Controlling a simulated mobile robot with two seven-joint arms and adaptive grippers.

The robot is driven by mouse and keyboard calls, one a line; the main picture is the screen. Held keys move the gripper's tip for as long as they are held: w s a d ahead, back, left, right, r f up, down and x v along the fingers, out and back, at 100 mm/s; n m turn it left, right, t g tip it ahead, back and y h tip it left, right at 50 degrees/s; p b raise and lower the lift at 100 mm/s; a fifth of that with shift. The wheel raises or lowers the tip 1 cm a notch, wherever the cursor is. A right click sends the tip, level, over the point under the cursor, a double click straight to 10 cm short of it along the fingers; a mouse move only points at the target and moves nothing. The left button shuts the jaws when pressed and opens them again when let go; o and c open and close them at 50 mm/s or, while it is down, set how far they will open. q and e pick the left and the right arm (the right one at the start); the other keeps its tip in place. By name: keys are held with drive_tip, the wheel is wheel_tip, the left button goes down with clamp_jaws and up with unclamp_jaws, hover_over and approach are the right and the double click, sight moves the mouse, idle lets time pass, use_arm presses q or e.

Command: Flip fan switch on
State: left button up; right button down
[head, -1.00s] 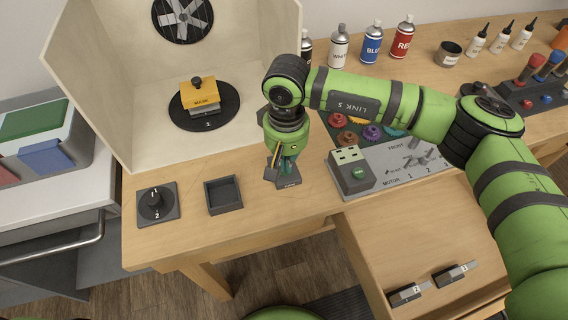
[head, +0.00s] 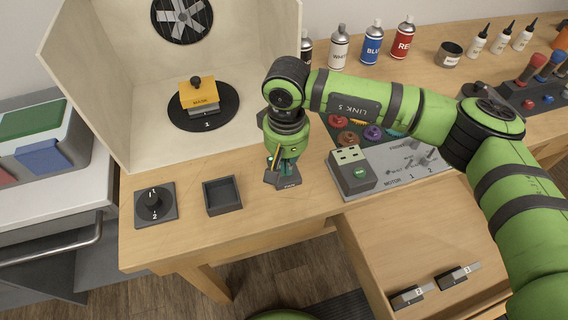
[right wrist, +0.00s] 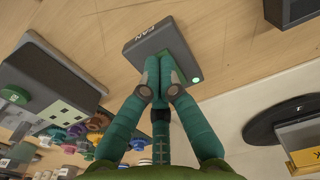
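The fan switch (head: 290,183) is a small grey box on the table's front part. In the right wrist view, the box (right wrist: 150,40) shows a "FAN" label at one end and a glowing green light at the other. My right gripper (head: 278,165) is directly over it, pointing down. In the right wrist view its fingers (right wrist: 158,72) are together, with their tips at the box's top and covering the switch lever. The fan (head: 182,16) is on the back wall of the booth; I cannot tell whether it turns. My left gripper is not in view.
A grey control panel (head: 410,172) with a "MOTOR" label stands just right of the gripper. An empty square tray (head: 222,196) and a dial (head: 155,203) lie to the left. The booth (head: 90,70) holds a yellow mask block (head: 200,94) on a black turntable.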

drive_tip(key=shift+r, duration=0.55)
drive_tip(key=shift+r+p, duration=0.85)
drive_tip(key=shift+r, duration=2)
